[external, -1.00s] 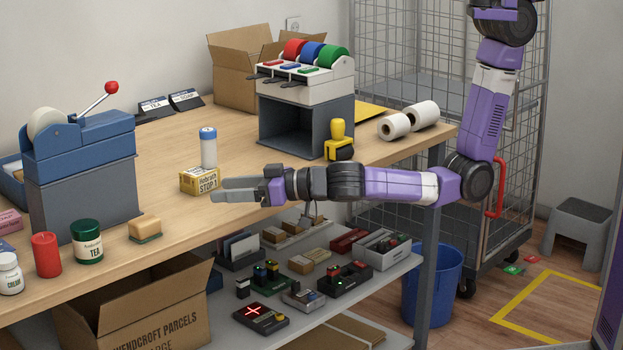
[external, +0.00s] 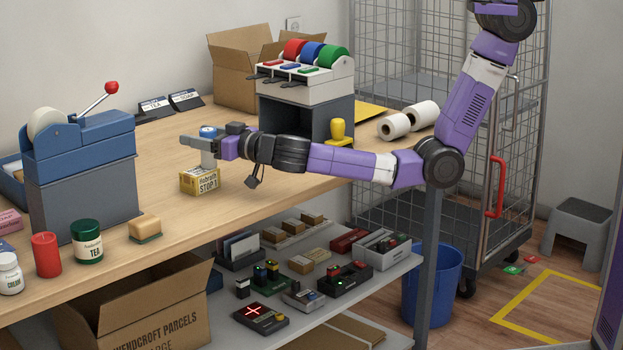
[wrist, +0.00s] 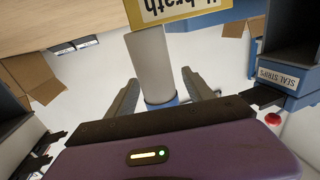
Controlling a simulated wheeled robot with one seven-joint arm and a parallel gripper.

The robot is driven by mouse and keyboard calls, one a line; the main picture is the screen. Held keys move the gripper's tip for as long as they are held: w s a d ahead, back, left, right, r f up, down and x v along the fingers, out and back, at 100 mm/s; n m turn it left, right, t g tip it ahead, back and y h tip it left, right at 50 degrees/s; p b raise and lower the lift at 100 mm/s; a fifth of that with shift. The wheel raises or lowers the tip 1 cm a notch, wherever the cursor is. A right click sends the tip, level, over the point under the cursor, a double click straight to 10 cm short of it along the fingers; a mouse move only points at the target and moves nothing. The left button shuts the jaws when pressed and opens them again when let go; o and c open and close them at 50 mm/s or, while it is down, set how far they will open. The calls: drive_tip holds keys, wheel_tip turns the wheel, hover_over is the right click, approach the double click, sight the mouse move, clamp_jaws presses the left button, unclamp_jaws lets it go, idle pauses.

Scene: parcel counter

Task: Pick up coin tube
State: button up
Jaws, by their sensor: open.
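The coin tube is a white cylinder with a blue cap (external: 208,130). My gripper (external: 195,143) is at the tube's upper part, reaching in from the right. In the wrist view the picture is upside down, and the white tube (wrist: 151,58) runs between the two open grey fingers (wrist: 160,78). A gap shows on each side, so the fingers are around the tube but not closed on it. Part of the tube is hidden behind my gripper in the external view.
A blue tape dispenser (external: 80,150) stands left of the tube. A grey dispenser with coloured rolls (external: 305,88) and a yellow stamp (external: 339,133) are to the right. A soap bar (external: 145,228), green tea jar (external: 87,242) and red candle (external: 46,255) line the front left.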

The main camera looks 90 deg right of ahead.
drive_tip(key=shift+w+d, duration=0.25)
drive_tip(key=shift+w, duration=0.15)
clamp_jaws()
drive_tip(key=shift+r, duration=0.1)
